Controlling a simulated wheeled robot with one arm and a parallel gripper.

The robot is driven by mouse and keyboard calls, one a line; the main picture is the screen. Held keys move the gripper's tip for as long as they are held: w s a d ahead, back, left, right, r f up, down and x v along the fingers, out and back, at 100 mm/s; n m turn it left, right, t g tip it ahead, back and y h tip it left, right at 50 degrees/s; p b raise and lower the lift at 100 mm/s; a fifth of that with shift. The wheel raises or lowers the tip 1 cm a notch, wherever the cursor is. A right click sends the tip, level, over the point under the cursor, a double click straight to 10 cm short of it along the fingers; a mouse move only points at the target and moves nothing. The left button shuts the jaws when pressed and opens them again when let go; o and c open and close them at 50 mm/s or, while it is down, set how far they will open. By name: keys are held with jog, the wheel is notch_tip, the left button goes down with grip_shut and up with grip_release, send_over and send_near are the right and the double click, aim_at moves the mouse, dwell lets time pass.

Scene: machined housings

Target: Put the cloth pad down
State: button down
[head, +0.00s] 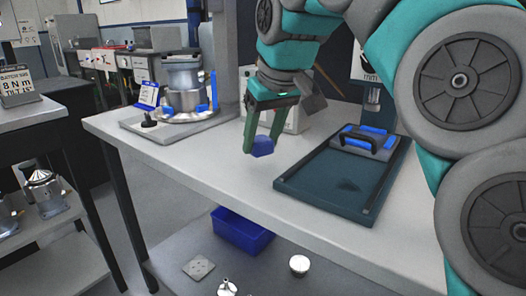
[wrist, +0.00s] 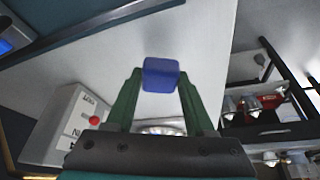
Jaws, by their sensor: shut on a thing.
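The cloth pad (head: 263,147) is a small blue block-shaped piece held at the tips of my gripper (head: 257,148). In the wrist view the pad (wrist: 160,75) sits between the two green fingers of my gripper (wrist: 160,88), which are shut on it. In the head view the gripper points down over the light grey table (head: 215,150), to the left of the dark teal tray. I cannot tell exactly how far the pad is above the table top.
The teal tray (head: 318,184) holds a black-handled blue tool (head: 368,140) at its far end. A machined metal housing (head: 185,92) stands on a plate at the table's back left. A white box with a red button (wrist: 80,120) is near the gripper. The table's front left is clear.

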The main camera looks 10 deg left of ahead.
aim_at(265, 142)
jog(key=shift+f, duration=1.55)
jog(key=shift+f, duration=0.2)
jog(key=shift+c, duration=1.3)
grip_release()
jog(key=shift+r, duration=0.15)
jog(key=shift+r, duration=0.25)
jog(key=p+v, duration=0.2)
jog(key=v, duration=0.9)
jog(key=shift+d+r, duration=0.15)
jog(key=shift+d, duration=0.05)
